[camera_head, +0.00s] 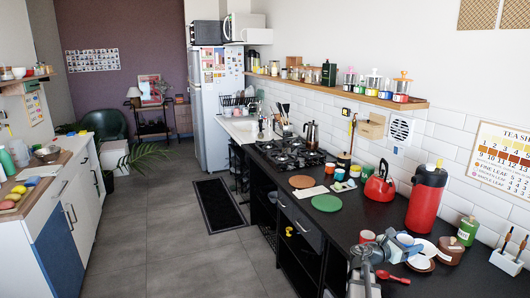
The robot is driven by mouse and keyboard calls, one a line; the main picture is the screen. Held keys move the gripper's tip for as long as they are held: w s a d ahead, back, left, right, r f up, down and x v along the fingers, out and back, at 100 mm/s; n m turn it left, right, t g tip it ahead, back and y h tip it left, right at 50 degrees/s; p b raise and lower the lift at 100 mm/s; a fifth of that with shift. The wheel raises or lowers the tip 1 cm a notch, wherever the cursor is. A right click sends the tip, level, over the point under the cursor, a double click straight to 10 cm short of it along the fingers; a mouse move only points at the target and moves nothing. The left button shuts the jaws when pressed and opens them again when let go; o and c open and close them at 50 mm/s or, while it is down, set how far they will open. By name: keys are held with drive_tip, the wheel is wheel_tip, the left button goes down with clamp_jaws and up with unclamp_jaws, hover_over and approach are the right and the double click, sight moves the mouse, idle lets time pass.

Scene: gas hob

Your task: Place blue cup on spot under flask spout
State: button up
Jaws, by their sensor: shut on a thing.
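The red flask (426,196) with a dark top stands upright on the black counter at the right. My gripper (402,244) is low at the right, in front of the flask. It is shut on a small blue-grey cup (405,239), partly hidden by the fingers. The cup is left of and nearer than the flask's base, apart from it. Whether the cup touches the counter cannot be told. No marked spot under the spout can be made out.
A red cup (367,237) stands left of my gripper. A red kettle (379,188) stands behind.

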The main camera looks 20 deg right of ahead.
drive_tip(key=w+a+r+n+t+y, duration=0.1)
drive_tip(key=w+a+n+t+y, duration=0.35)
drive_tip(key=w+a, duration=0.8)
drive_tip(key=w+a+r+n+t+y, duration=0.2)
drive_tip(key=w+a+n+t, duration=0.4)
drive_tip(key=w+a+t, duration=0.55)
drive_tip(key=w+a+r+n+t+y, duration=0.1)
drive_tip(key=w+a+r+n+y, duration=0.1)
drive_tip(key=a, duration=0.9)
drive_tip(key=w+a+r+n+t+y, duration=0.1)
drive_tip(key=w+a+r+n+y, duration=0.2)
drive_tip(key=a, duration=0.8)
drive_tip(key=w+a+r+n+t+y, duration=0.1)
drive_tip(key=w+a+r+n+y, duration=0.2)
drive_tip(key=a+r+y, duration=0.3)
drive_tip(key=a, duration=0.5)
drive_tip(key=shift+w+a+r, duration=0.15)
drive_tip(key=shift+w+a, duration=0.05)
drive_tip(key=shift+a, duration=0.2)
